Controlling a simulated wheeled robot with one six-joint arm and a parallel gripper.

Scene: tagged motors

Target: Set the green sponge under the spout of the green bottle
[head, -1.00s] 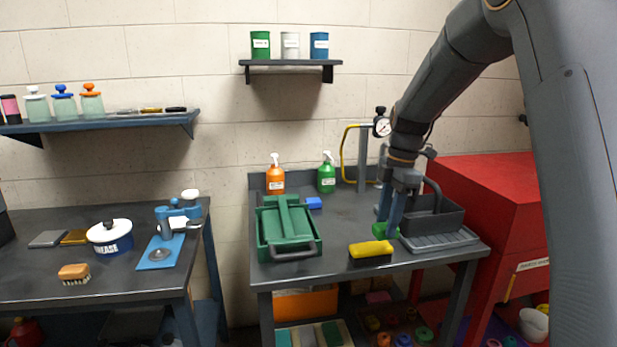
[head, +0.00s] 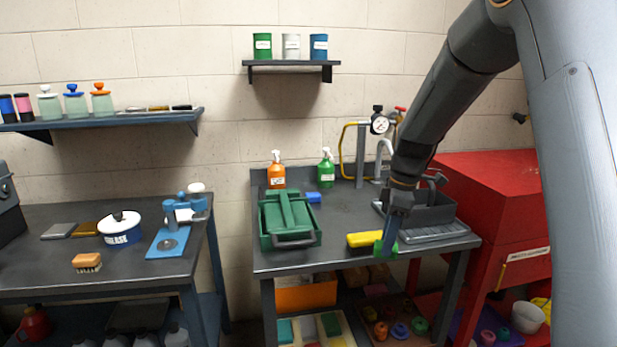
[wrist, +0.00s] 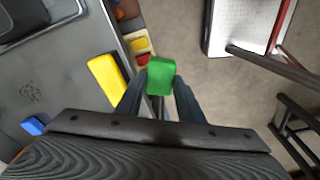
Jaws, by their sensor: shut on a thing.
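My gripper (head: 389,246) is shut on the green sponge (head: 384,248), which also shows between the fingertips in the wrist view (wrist: 161,77). It holds the sponge at the front edge of the right bench, with floor and the lower shelf below in the wrist view. The green bottle (head: 326,174) stands upright at the back of the bench, with a white pump head and spout on top. A blue sponge (head: 314,197) lies in front of it, slightly left.
A yellow sponge (head: 366,239) lies just left of my gripper. A green toolbox (head: 268,241) fills the bench's left side. An orange bottle (head: 276,176) stands left of the green one. A dark bin (head: 430,208) is at right.

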